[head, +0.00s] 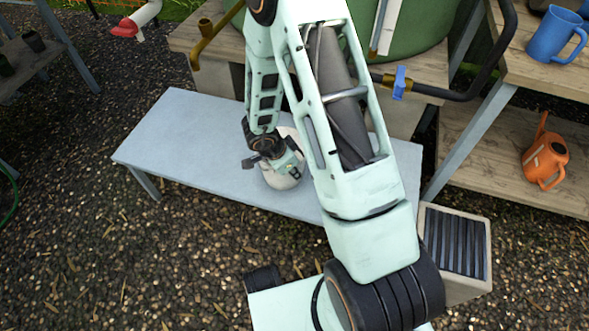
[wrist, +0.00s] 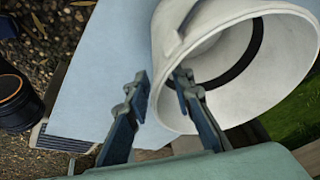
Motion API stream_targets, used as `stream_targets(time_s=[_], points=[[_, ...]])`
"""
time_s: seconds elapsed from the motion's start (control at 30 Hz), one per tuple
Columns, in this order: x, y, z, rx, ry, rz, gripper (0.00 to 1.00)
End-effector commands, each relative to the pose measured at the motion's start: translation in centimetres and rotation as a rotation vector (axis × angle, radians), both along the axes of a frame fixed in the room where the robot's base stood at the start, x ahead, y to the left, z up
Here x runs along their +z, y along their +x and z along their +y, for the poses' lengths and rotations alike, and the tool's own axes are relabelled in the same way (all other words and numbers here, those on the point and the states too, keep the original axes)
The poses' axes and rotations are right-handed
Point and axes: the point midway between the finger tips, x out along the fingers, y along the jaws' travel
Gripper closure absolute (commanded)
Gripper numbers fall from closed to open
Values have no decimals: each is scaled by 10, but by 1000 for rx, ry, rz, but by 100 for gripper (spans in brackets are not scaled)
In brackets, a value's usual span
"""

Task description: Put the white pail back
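The white pail (head: 280,183) stands on the pale grey bench (head: 200,140) in the head view, partly hidden behind my arm and gripper. In the wrist view the pail (wrist: 225,50) fills the upper right, its round mouth open toward the camera and a dark band inside. My gripper (head: 272,163) is at the pail's rim. In the wrist view my gripper (wrist: 160,90) has its fingers apart, one outside the rim and the other over the pail's mouth, with the pail's wall between them. Contact with the wall cannot be told.
A wooden stand with a large green barrel (head: 415,30) is behind the bench. At right, shelves hold a blue mug (head: 556,35) and an orange watering can (head: 545,160). A slatted box (head: 455,255) stands by the bench's right end. The bench's left part is bare.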

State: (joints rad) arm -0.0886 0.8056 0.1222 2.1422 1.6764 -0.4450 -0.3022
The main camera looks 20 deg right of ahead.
Motion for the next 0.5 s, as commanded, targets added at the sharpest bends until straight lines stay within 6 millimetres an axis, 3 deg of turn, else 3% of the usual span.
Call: stream_targets(time_s=[0.03, 0.2, 0.5], points=[[17, -1, 4, 1, 1, -2, 78], [50, -8, 15, 3, 0, -1, 78], [88, -17, 29, 1, -1, 0, 78]])
